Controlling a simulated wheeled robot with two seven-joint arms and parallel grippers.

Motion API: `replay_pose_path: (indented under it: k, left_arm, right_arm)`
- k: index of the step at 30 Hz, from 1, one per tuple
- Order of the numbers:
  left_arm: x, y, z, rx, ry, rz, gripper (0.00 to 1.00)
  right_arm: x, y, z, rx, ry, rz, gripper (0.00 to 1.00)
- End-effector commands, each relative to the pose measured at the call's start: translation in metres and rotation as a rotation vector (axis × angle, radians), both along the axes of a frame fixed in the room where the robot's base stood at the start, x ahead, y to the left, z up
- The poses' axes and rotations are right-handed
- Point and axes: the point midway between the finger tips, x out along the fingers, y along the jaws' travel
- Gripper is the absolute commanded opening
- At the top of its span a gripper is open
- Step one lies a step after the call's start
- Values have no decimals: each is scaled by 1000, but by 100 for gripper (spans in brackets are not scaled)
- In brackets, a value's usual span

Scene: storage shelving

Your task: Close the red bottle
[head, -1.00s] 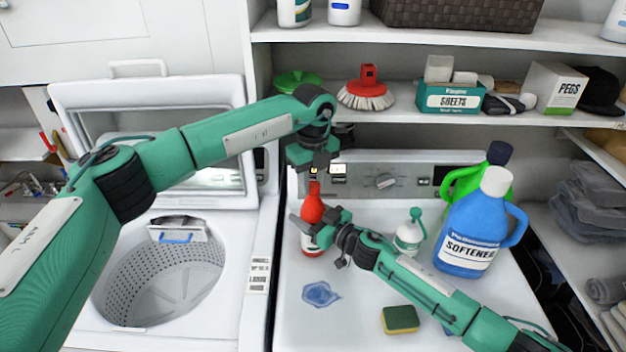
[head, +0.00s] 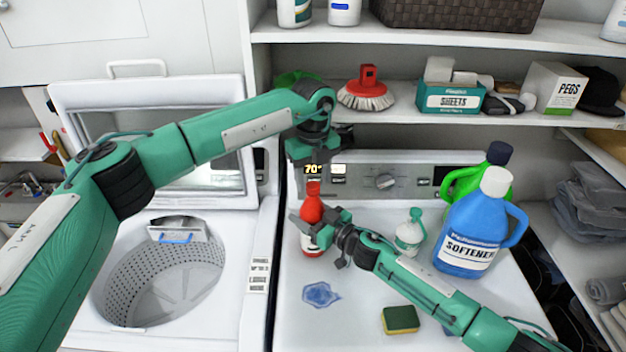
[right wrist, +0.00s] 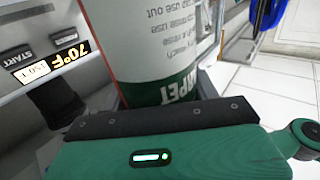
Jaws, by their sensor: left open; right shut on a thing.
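The red bottle (head: 312,211) stands upright on the white machine top, with a red upper part and a white label band. Its red tip points up below my left gripper. My right gripper (head: 318,228) is shut around the bottle's body from the right. In the right wrist view the bottle's white and green label (right wrist: 165,55) fills the space beyond the gripper. My left gripper (head: 314,172) is open directly above the bottle's tip, with its fingers pointing down. The fingertips are small and dark, and I cannot tell whether they touch the tip.
A small white and green bottle (head: 410,232), a blue softener jug (head: 472,235) and a green jug (head: 463,181) stand to the right. A sponge (head: 400,320) and a blue puddle (head: 320,294) lie in front. The washer drum (head: 160,275) is open at left.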

Motion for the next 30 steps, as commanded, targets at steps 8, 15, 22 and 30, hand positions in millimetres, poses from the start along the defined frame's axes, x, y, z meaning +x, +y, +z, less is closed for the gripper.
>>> replay_pose_path:
  k: [8,15,22,30]
  left_arm:
    - [0,0,32,0,-1,0,51]
    - [0,0,33,0,-1,0,48]
    - [0,-1,50,-1,0,129,48]
    - [0,0,68,1,-1,282,48]
  right_arm:
    - [0,0,0,-1,-1,0,0]
    - [0,0,0,-1,-1,0,0]
    - [0,0,0,-1,-1,0,0]
    - [0,0,0,-1,-1,0,0]
